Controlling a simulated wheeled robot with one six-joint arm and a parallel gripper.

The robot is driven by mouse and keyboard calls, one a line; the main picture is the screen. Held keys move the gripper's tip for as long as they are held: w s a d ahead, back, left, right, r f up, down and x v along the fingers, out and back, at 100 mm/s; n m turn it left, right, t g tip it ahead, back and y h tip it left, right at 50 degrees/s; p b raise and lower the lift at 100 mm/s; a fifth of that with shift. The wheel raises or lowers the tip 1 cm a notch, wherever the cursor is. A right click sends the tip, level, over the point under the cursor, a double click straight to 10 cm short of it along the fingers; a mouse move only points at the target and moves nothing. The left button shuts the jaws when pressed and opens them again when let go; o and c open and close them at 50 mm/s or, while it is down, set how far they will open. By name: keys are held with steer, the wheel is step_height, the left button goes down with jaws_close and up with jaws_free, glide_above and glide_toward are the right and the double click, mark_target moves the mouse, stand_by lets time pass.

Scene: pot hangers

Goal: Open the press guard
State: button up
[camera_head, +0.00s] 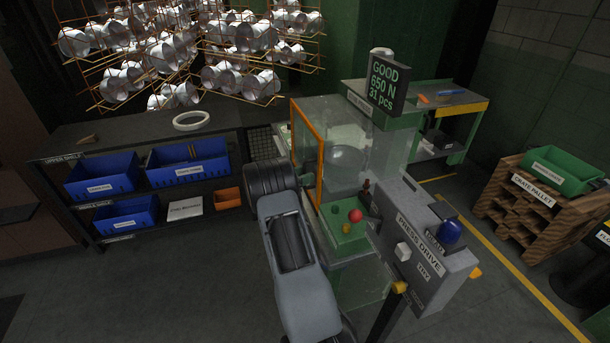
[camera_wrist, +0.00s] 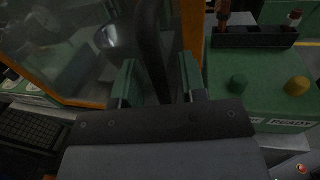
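The press guard (camera_head: 321,150) is a clear panel in an orange frame on the left side of the press. In the wrist view its orange frame (camera_wrist: 190,35) stands close in front of my gripper, with a shiny rounded metal part (camera_wrist: 112,38) behind the panel. A dark upright bar (camera_wrist: 152,45), seemingly the guard's handle, runs between my green fingers. My gripper (camera_wrist: 158,85) is open, with one finger on each side of the bar; I cannot tell if either touches it. In the head view my wrist hides most of the gripper (camera_head: 312,181).
The green press table with buttons (camera_wrist: 238,85) lies just right of the guard. The grey press drive box (camera_head: 420,245) stands at its right. A shelf with blue bins (camera_head: 103,175) is on the left. A wooden pallet stack (camera_head: 530,205) is far right. Open floor lies front left.

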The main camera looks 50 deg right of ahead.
jaws_close()
stand_by(0.5)
